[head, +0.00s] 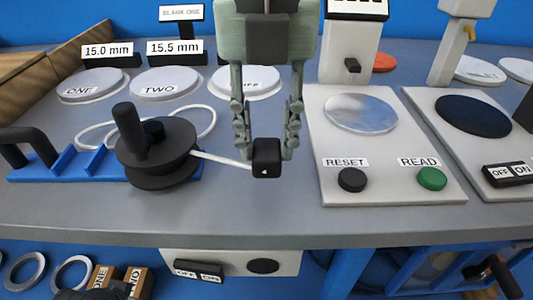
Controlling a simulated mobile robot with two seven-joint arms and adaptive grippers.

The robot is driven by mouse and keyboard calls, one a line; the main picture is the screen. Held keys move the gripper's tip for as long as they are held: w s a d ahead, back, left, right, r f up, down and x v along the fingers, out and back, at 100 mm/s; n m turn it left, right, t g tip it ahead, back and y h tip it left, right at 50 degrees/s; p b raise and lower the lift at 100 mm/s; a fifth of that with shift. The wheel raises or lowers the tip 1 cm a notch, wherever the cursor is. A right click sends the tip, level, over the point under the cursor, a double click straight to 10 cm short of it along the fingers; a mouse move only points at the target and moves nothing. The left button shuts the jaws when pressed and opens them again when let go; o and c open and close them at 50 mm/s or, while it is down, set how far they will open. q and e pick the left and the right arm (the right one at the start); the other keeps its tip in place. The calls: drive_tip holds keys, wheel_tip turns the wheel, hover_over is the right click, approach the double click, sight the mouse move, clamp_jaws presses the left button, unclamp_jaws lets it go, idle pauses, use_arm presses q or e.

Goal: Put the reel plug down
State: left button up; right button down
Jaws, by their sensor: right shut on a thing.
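The reel plug (267,158) is a small black block at the end of a white cable. My right gripper (266,142) points down from the top and is shut on the plug, with a finger on each side. The plug is near the front part of the grey table; I cannot tell whether it touches the surface. The cable (220,159) runs left to the dark reel (156,155), which has an upright handle and sits by a blue holder (80,165). My left gripper is not clearly in view.
A white panel (390,190) with RESET and READ buttons stands right of the plug. White discs (167,83) marked ONE and TWO lie behind the reel. A second device (490,195) is at the far right. Bare table (240,215) lies in front of the plug.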

sight(266, 148)
wheel_tip(266, 148, down, 4)
drive_tip(key=shift+r, duration=0.25)
use_arm(q)
drive_tip(key=shift+f, duration=0.25)
use_arm(e)
drive_tip(key=shift+f, duration=0.15)
use_arm(q)
drive_tip(key=shift+w+d+r+t, duration=0.2)
drive_tip(key=shift+w+r+t, duration=0.1)
drive_tip(key=shift+w, duration=0.1)
drive_tip(key=shift+w+d+r, duration=0.1)
drive_tip(key=shift+d+r, duration=0.05)
use_arm(e)
drive_tip(key=shift+f, duration=0.1)
use_arm(q)
drive_tip(key=shift+w+d+r+t+h+b, duration=0.15)
drive_tip(key=shift+w+d+r+t+b, duration=0.25)
drive_tip(key=shift+r, duration=0.15)
drive_tip(key=shift+w+d+r+t+h+b, duration=0.15)
drive_tip(key=shift+w+d+r+t+b, duration=0.2)
drive_tip(key=shift+r, duration=0.2)
use_arm(e)
drive_tip(key=shift+f, duration=0.4)
drive_tip(key=c, duration=1.1)
unclamp_jaws()
drive_tip(key=shift+c, duration=0.2)
use_arm(q)
drive_tip(key=shift+a, duration=0.1)
use_arm(e)
drive_tip(key=shift+r, duration=0.1)
